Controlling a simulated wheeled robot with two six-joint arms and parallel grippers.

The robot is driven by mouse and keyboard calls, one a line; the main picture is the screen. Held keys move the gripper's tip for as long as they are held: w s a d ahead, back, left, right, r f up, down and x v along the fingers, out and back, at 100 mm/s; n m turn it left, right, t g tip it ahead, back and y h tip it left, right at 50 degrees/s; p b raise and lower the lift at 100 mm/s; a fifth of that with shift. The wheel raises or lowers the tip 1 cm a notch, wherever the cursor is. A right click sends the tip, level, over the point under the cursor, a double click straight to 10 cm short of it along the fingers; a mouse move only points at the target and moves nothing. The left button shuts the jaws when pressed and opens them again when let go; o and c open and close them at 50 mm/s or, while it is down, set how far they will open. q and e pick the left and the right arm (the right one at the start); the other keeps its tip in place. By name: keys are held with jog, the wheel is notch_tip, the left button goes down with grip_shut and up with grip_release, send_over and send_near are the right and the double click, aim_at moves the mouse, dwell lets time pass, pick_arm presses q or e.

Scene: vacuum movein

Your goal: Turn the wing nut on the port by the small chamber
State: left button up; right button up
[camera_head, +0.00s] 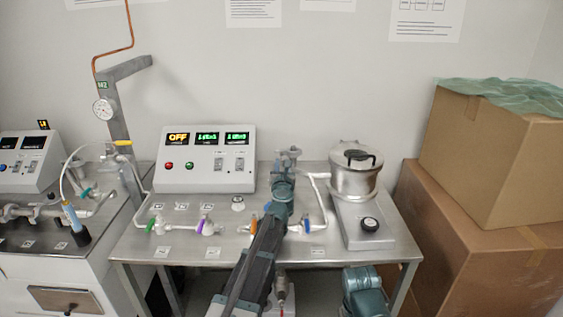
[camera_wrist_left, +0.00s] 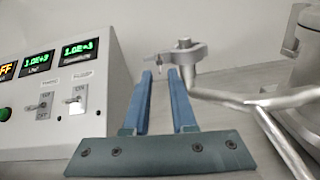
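The port by the small chamber carries a metal clamp (camera_head: 288,153), which also shows in the left wrist view (camera_wrist_left: 184,54). A small wing nut (camera_wrist_left: 157,60) sits at the clamp's left end in that view. The small chamber (camera_head: 355,180) is a steel pot with a black-handled lid, right of the port. My left gripper (camera_wrist_left: 160,73) is open, its two blue fingers apart with nothing between them. Its tips point at the wing nut, apparently just short of it. In the head view the left gripper (camera_head: 284,172) partly covers the port. Right gripper fingers are not visible.
A control box (camera_head: 207,158) stands left of the port on the steel table (camera_head: 130,243). Glass-like piping with coloured valves (camera_head: 205,227) runs along the table. Cardboard boxes (camera_head: 490,160) stand at the right. A teal part of my right arm shows below the table edge.

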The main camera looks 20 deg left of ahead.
pick_arm(q)
jog(key=v, duration=1)
jog(key=shift+s, duration=0.4)
jog(key=shift+s, duration=0.1)
